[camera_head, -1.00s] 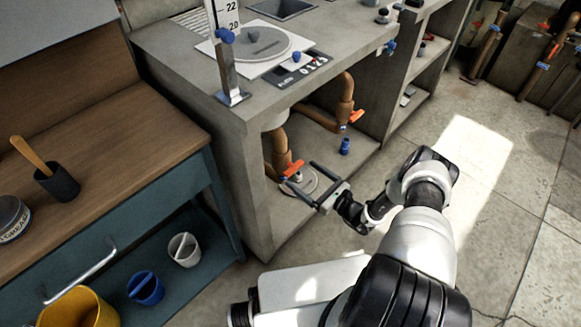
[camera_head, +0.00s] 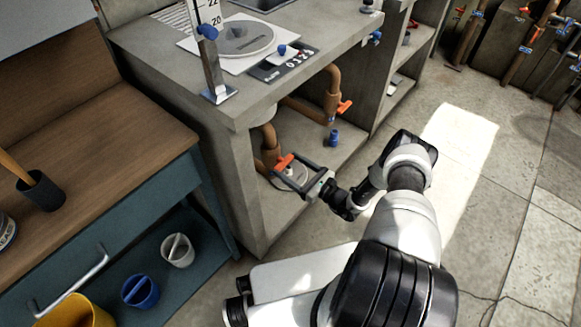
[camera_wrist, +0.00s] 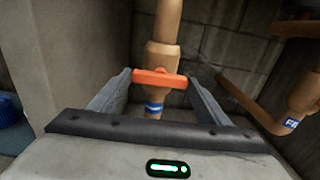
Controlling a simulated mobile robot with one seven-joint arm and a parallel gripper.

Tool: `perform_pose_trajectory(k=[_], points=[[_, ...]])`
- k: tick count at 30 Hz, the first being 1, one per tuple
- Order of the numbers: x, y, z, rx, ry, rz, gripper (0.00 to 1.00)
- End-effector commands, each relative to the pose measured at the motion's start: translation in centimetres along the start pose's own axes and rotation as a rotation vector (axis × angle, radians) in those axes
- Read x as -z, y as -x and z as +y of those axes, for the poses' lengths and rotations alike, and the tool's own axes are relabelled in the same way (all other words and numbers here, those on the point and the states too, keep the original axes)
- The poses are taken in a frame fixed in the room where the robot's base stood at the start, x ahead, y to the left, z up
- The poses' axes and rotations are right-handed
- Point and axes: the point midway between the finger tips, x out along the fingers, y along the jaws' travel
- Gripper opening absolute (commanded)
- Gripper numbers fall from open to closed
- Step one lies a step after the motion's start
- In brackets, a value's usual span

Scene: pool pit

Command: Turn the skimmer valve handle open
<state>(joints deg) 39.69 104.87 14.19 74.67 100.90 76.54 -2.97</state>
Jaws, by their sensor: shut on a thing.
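An orange valve handle (camera_head: 284,161) sits on the left brown pipe (camera_head: 270,140) inside the concrete bench. In the wrist view the handle (camera_wrist: 158,78) lies crosswise, and my gripper (camera_wrist: 159,82) has one finger at each end of it. My gripper is shut on the handle. The pipe (camera_wrist: 160,55) runs up behind it, and a blue label (camera_wrist: 153,108) below the handle is partly hidden and unreadable. A second orange handle (camera_head: 344,107) is on the right pipe (camera_head: 332,88), apart from my gripper.
The concrete side wall (camera_head: 238,190) stands close left of my gripper. A blue fitting (camera_head: 333,138) stands on the shelf behind. A scale disc (camera_head: 245,38) is on the benchtop. A wooden workbench (camera_head: 110,140) is at left.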

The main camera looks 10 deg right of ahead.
Motion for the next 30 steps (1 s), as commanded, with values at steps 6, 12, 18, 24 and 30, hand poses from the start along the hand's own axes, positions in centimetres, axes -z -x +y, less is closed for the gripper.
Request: perform_pose_trajectory(k=[6, 12, 18, 24, 30], points=[[0.0, 0.01, -0.06, 0.002, 0.065, 0.0, 0.48], [-0.03, 0.02, -0.1, 0.003, 0.201, -0.001, 0.48], [-0.01, 0.01, -0.06, 0.002, 0.385, 0.0, 0.48], [-0.05, -0.01, -0.09, 0.003, 0.576, 0.0, 0.48], [-0.08, -0.01, -0.1, 0.003, 0.766, 0.0, 0.48]])
